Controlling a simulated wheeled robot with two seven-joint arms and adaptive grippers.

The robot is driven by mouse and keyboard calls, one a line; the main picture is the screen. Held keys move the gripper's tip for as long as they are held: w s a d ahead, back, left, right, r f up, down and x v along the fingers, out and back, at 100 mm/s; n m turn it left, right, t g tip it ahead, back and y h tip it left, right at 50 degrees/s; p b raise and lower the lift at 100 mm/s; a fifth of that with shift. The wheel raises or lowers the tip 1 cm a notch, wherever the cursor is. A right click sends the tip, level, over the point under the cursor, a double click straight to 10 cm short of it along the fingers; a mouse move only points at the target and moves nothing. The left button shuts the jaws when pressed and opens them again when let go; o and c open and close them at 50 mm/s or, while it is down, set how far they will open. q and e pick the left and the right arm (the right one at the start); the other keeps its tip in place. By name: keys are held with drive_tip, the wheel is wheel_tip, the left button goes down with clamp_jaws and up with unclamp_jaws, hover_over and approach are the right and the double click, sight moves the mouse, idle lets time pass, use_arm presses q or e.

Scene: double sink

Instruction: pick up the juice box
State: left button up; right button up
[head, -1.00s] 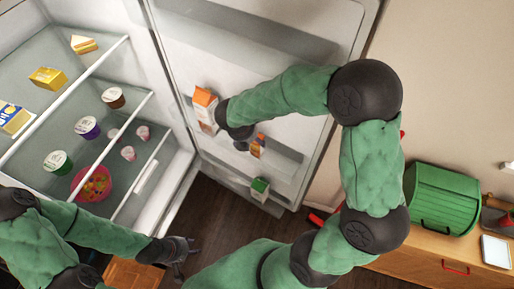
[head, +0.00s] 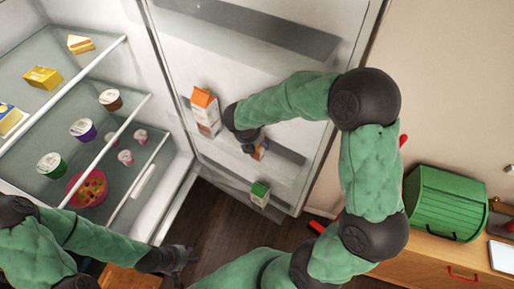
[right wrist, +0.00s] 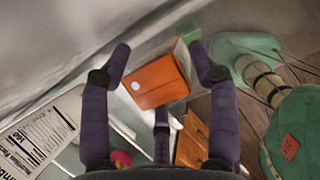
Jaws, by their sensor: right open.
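The juice box, a small box with an orange top, stands in a door shelf of the fridge and shows partly behind my right gripper (head: 250,140) in the head view (head: 262,150). In the right wrist view the orange top of the box (right wrist: 158,84) lies between the spread fingers of my right gripper (right wrist: 160,54). These fingers are open, and I cannot tell whether any touches the box. My left gripper (head: 182,258) is low in the head view, away from the box; its fingers are too dark and small to read.
A tall orange-topped carton (head: 205,112) stands left of my right gripper; a green-topped carton (head: 260,192) is on the lower door shelf. The open fridge door (head: 300,180) is behind. Fridge shelves (head: 75,110) hold several cups, a yellow box (head: 43,78) and a pink bowl (head: 78,200).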

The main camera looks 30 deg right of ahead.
drive_tip(key=shift+s+f, duration=0.1)
clamp_jaws()
